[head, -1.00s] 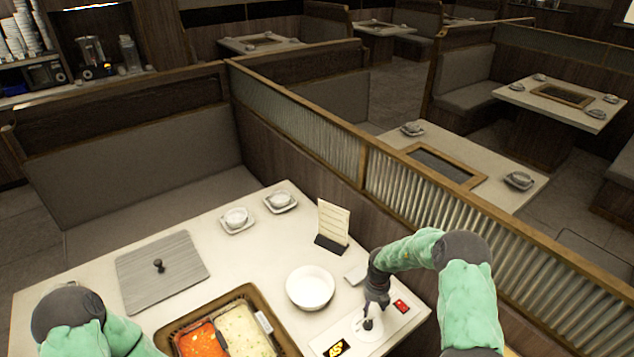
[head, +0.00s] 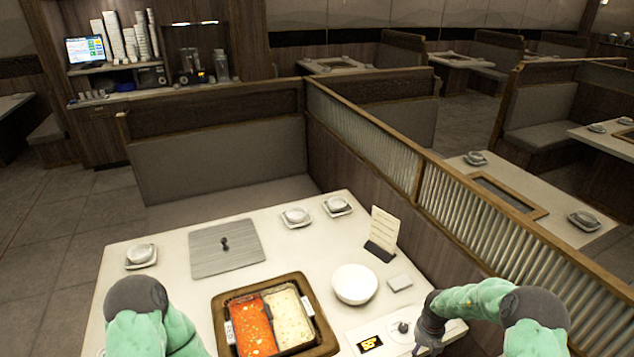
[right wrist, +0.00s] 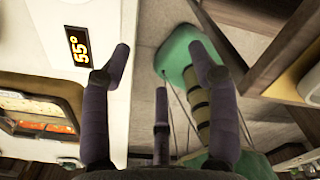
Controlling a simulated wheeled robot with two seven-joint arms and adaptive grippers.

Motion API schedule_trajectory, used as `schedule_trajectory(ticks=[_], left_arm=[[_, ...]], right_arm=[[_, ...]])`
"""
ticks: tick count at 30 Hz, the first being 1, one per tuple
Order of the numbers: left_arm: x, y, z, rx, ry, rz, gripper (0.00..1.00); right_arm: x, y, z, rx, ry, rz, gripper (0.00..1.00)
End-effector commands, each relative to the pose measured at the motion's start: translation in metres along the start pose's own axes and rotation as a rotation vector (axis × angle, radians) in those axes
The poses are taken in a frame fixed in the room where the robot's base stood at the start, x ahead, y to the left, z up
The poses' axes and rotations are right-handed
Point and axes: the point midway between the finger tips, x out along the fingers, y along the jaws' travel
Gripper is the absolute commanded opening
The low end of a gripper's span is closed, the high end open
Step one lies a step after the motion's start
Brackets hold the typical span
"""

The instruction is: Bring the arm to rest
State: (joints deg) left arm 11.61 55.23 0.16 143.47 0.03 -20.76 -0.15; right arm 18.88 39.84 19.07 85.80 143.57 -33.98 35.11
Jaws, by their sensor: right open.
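My right gripper (right wrist: 160,70) is open and empty in the right wrist view, with the table edge on its left and the floor below. In the head view my right gripper (head: 428,338) hangs at the table's front right edge, beside the round knob (head: 403,328) and apart from it. The control panel's display (head: 370,343) reads about 55 degrees, and it also shows in the right wrist view (right wrist: 78,46). Of my left arm (head: 138,315) only a green and dark part shows at the lower left. My left gripper is out of view.
The white table (head: 165,300) holds a two-part hot pot (head: 232,346) with red and pale broth, a grey lid (head: 226,250), a white bowl (head: 354,284), a card stand (head: 383,235) and several small bowls. A ribbed partition (head: 470,225) runs along the right.

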Motion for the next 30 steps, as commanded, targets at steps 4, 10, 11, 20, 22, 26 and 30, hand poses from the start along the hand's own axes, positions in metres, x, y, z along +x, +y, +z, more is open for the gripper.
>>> schedule_trajectory(ticks=[4,10,11,20,22,26,30], left_arm=[[0.005,-0.002,-0.001,0.0,0.002,0.0,0.4],[0.012,-0.004,-0.002,0.0,0.002,0.0,0.4],[0.013,-0.004,-0.002,0.0,0.002,0.0,0.4],[0.03,-0.011,-0.002,0.0,0.002,0.0,0.4],[0.037,-0.013,-0.002,0.0,0.002,0.0,0.4],[0.049,-0.018,-0.003,0.0,0.001,0.0,0.4],[0.062,-0.022,-0.003,0.0,0.001,0.0,0.4]], right_arm=[[0.011,-0.003,-0.007,-0.087,-0.002,-0.028,0.6],[0.025,-0.007,-0.017,-0.236,-0.006,-0.071,0.6],[0.028,-0.008,-0.018,-0.265,-0.007,-0.079,0.6],[0.062,-0.011,-0.04,-0.675,-0.019,-0.166,0.6],[0.074,-0.01,-0.049,-0.828,-0.022,-0.189,0.6],[0.096,-0.003,-0.065,-1.144,-0.035,-0.22,0.6],[0.117,0.011,-0.087,-1.488,-0.056,-0.231,0.6]])
